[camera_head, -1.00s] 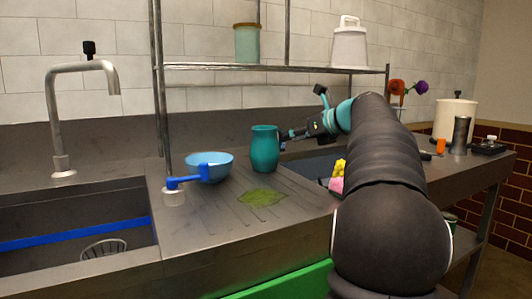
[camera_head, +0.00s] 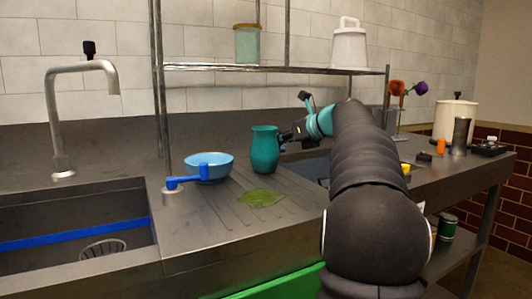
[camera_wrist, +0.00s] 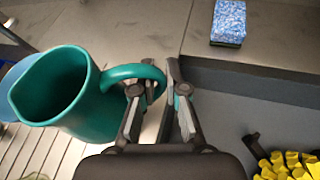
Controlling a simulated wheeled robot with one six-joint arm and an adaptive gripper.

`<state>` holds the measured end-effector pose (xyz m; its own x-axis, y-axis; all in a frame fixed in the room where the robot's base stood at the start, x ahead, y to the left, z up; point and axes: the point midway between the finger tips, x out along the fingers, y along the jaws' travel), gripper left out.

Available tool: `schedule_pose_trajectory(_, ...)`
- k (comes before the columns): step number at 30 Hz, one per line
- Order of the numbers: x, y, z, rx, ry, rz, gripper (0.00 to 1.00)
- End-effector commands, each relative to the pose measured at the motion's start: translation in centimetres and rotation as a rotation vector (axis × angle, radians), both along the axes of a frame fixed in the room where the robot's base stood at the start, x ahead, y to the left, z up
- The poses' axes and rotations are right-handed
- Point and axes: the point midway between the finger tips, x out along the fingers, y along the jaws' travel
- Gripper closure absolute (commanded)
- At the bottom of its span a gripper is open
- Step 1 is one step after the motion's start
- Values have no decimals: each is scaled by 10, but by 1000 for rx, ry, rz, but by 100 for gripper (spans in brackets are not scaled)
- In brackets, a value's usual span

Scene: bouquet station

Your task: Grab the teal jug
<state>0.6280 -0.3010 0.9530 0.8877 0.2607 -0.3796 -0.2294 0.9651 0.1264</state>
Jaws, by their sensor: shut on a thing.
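The teal jug (camera_head: 265,150) stands upright on the grooved drainboard, beside the light blue bowl. In the wrist view the jug (camera_wrist: 85,105) is at the left, its open mouth showing and its handle (camera_wrist: 140,70) pointing right. My gripper (camera_wrist: 157,80) is shut on the handle, with one finger inside the loop and the other outside it. In the head view my gripper (camera_head: 288,137) reaches the jug from the right. The jug's base is hidden in the wrist view, and the fingertips are small in the head view.
A green leaf-like patch (camera_head: 261,198) lies in front. A shelf (camera_head: 270,67) hangs above. A blue sponge (camera_wrist: 229,20) and yellow flowers (camera_wrist: 288,166) show in the wrist view.

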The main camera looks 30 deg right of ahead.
Motion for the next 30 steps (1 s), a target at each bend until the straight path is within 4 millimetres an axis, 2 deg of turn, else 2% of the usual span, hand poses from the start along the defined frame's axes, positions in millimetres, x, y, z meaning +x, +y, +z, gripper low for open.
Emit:
schedule_pose_trajectory(14,0,0,6,0,-2,0,100)
schedule_pose_trajectory(20,0,0,19,-1,-2,-1,100)
schedule_pose_trajectory(27,0,0,44,-2,-4,1,100)
schedule_pose_trajectory(30,-7,-8,49,-1,-2,-3,100)
